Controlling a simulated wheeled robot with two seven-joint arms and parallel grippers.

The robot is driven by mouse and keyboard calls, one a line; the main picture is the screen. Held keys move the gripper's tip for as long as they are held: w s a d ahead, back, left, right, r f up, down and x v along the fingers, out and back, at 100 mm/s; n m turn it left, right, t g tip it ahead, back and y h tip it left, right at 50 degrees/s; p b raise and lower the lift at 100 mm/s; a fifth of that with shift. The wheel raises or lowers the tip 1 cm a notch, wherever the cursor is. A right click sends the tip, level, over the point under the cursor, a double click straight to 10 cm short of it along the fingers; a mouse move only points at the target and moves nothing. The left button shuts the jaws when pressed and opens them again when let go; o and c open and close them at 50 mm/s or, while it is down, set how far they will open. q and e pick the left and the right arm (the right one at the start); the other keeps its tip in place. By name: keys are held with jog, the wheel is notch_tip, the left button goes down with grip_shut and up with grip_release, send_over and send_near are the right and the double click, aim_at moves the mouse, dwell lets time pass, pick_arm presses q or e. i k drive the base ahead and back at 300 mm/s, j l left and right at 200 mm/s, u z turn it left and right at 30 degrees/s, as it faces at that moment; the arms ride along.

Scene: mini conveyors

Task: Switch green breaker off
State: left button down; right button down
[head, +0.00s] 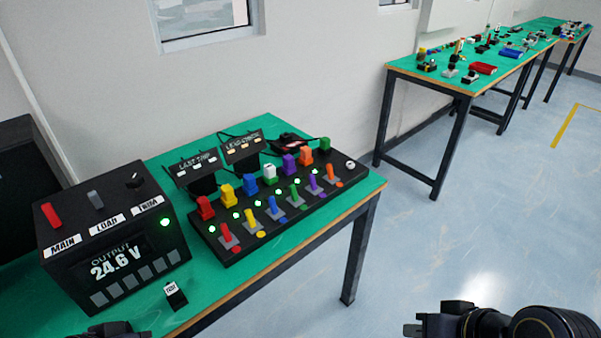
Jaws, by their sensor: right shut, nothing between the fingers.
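A black breaker panel (215,249) lies on the green table. Its front row holds small coloured levers, among them a green lever (295,195) between the blue and purple ones, on a grey plate. Small lights beside the levers glow green. I cannot tell clearly which way the green lever is set. My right gripper (413,329) is at the bottom right, shut and empty, over the floor and well away from the panel. A dark part, apparently of my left gripper (108,331), shows at the bottom left edge; its fingers cannot be made out.
A black power unit (150,247) reading 24.6 V stands left of the panel. Coloured plug blocks, such as a red one (205,207), line the panel's back. A small TEST block (177,298) lies in front. Two label displays (195,166) stand behind. Open floor lies right.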

aim_at(292, 189)
jog(key=u, duration=1.6)
jog(key=k+l+u, duration=0.2)
jog(key=l, duration=0.3)
jog(key=k+l+u, duration=0.15)
jog(key=l+u, duration=0.3)
jog(key=k+l+u, duration=0.2)
jog(key=u, duration=0.2)
jog(key=k+l+u, duration=0.25)
jog(key=u, duration=0.2)
jog(key=k+l+u, duration=0.25)
jog(key=u, duration=0.15)
jog(key=k+l+u, duration=0.2)
jog(key=k+u, duration=0.25)
jog(key=k+l+u, duration=0.1)
jog(key=k+u, duration=0.3)
jog(key=k+j+u, duration=0.1)
jog(key=k+u, duration=0.35)
jog(key=k+l+u, duration=0.15)
jog(key=k+l, duration=0.8)
jog(key=l, duration=0.2)
jog(key=k+l+z, duration=0.1)
jog(key=l, duration=0.3)
jog(key=k+j, duration=0.05)
